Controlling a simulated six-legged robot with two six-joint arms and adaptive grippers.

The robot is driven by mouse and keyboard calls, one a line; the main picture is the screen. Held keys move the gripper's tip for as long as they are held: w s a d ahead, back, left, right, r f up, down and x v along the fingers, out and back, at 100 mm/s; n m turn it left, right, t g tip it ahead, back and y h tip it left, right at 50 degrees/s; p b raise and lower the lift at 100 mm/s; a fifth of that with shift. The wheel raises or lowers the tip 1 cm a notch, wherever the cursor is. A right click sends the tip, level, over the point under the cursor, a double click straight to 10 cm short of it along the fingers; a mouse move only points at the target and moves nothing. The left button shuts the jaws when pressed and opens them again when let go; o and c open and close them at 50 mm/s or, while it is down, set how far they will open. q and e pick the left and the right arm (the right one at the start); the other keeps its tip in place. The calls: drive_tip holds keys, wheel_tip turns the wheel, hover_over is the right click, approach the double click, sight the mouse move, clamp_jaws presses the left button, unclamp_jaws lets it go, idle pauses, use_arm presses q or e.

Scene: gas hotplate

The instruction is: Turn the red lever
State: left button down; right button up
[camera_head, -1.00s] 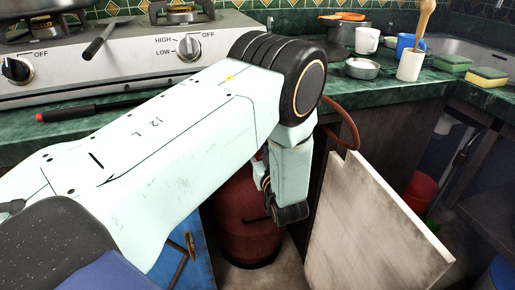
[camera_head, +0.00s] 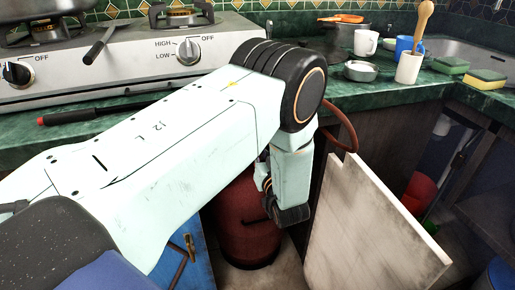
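No red lever shows clearly in the head view. A dark red gas cylinder (camera_head: 247,235) stands below the counter, with its top hidden behind my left arm. My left arm comes in from the left, crosses in front of the hotplate's edge and bends down at its black joint. Its lower links hang in front of the cylinder and end at a dark wrist part. I cannot make out the fingers of my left gripper. My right gripper is not in the picture.
An orange-brown hose (camera_head: 352,128) loops down from the counter. A white cabinet door (camera_head: 370,235) stands open right of the cylinder, and a blue door (camera_head: 172,262) is at left. The gas hotplate (camera_head: 140,65) and a black rod with a red end (camera_head: 75,116) are above, on the green counter.

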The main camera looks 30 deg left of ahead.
use_arm(q)
drive_tip(key=f+m, duration=0.1)
drive_tip(key=m, duration=0.4)
drive_tip(key=w+d+f+m+p, duration=0.1)
drive_tip(key=m, duration=0.5)
drive_tip(key=w+d+f+m, duration=0.1)
drive_tip(key=m, duration=0.4)
drive_tip(key=shift+w+f, duration=0.1)
drive_tip(key=shift+f, duration=0.1)
drive_tip(key=shift+m, duration=0.3)
drive_tip(key=c, duration=1.4)
unclamp_jaws()
drive_tip(key=v, duration=0.7)
